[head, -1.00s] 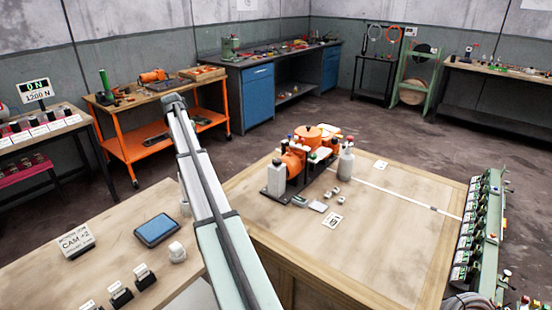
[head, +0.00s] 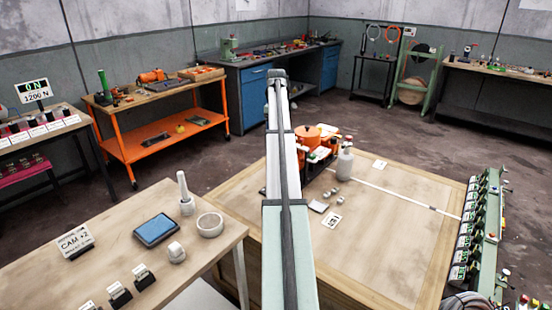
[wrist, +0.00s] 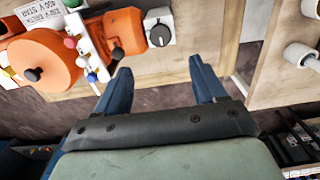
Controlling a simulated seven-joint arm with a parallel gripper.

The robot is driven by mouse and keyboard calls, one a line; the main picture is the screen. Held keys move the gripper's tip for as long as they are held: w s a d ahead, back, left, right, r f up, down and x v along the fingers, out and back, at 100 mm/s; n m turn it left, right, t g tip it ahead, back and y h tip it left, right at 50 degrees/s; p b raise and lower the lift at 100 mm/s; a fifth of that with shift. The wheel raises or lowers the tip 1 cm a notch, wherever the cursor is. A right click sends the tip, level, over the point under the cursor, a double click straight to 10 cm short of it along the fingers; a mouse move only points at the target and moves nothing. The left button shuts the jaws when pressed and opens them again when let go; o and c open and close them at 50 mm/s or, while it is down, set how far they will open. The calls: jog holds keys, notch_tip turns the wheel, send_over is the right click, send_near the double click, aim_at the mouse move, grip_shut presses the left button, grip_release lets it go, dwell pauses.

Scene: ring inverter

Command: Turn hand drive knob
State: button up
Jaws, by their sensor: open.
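The orange machine (head: 307,132) stands on the wooden crate-like table, partly hidden behind my arm in the head view. In the wrist view its round orange drum (wrist: 45,58) has a dark knob (wrist: 33,74) on top. I cannot tell which knob is the hand drive. My gripper (wrist: 160,65) has two blue fingers spread apart with nothing between them. The dial knob lies beyond the fingertips, apart from them. The gripper is not visible in the head view.
Several coloured knobs (wrist: 80,52) crowd the machine between drum and orange body. A grey bottle (head: 345,163) stands at its right. The right side of the wooden table (head: 390,225) is mostly clear. A front bench holds a blue tablet (head: 157,229) and a white ring (head: 210,225).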

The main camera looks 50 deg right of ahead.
notch_tip(320, 180, down, 13)
jog(key=shift+f, duration=0.2)
dwell(0.4)
jog(key=c, duration=1.1)
